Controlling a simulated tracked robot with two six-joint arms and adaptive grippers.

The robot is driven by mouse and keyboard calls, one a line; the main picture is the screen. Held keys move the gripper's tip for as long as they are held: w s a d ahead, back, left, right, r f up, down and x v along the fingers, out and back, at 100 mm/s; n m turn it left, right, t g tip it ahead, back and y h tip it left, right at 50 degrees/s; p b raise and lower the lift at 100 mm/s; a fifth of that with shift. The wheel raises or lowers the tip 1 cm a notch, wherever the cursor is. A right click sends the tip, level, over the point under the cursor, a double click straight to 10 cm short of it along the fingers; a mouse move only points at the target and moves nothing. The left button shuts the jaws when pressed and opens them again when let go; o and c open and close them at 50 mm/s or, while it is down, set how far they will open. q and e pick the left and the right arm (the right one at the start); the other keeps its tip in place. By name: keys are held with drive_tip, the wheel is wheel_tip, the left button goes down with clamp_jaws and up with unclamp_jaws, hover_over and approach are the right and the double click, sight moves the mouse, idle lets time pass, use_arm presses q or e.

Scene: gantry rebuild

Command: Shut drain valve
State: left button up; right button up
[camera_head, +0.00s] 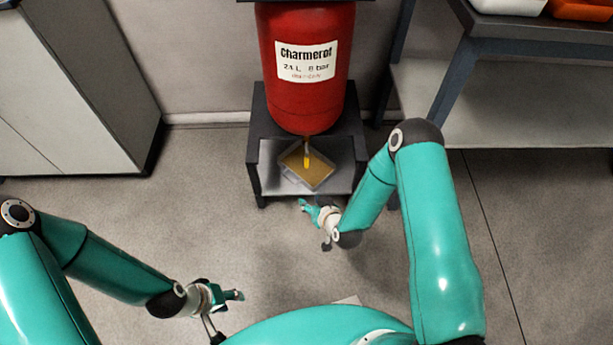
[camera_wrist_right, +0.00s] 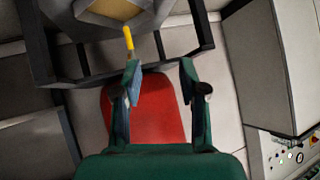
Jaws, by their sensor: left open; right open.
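The drain valve's yellow handle (camera_head: 307,160) hangs nearly straight down under the red tank (camera_head: 306,75), above a tray (camera_head: 318,172) with a yellow-brown floor. The handle also shows in the right wrist view (camera_wrist_right: 129,42), just beyond the tip of one finger. The valve body is too small to make out. My right gripper (camera_head: 305,205) is open and empty, in front of the stand and below the handle, apart from it. Its two fingers (camera_wrist_right: 159,75) stand wide apart in the wrist view. My left gripper (camera_head: 238,295) is open and empty over the floor at lower left.
A dark stand (camera_head: 257,150) frames the tray, its legs at both sides. A grey cabinet (camera_head: 80,80) stands at left. A workbench (camera_head: 540,40) with a lower shelf is at right. The floor (camera_head: 180,200) between cabinet and stand is clear.

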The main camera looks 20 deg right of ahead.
drive_tip(key=w+d+f+t+h+b, duration=0.1)
drive_tip(key=w+d+f+t+b, duration=0.2)
drive_tip(key=f+b, duration=0.4)
drive_tip(key=t+h+b, duration=0.2)
drive_tip(key=t+b, duration=0.3)
drive_tip(key=b, duration=0.3)
approach(307, 162)
drive_tip(key=w+b, duration=0.2)
drive_tip(key=w, duration=0.1)
drive_tip(key=w+b, duration=0.2)
drive_tip(key=w, duration=0.1)
drive_tip(key=w+b, duration=0.1)
drive_tip(key=w, duration=0.3)
drive_tip(key=shift+d+f+b, duration=0.1)
drive_tip(key=shift+d+b, duration=0.25)
drive_tip(key=shift+b, duration=0.05)
drive_tip(key=shift+w, duration=0.5)
use_arm(q)
wheel_tip(307, 162, down, 24)
drive_tip(key=shift+f, duration=0.15)
use_arm(e)
clamp_jaws()
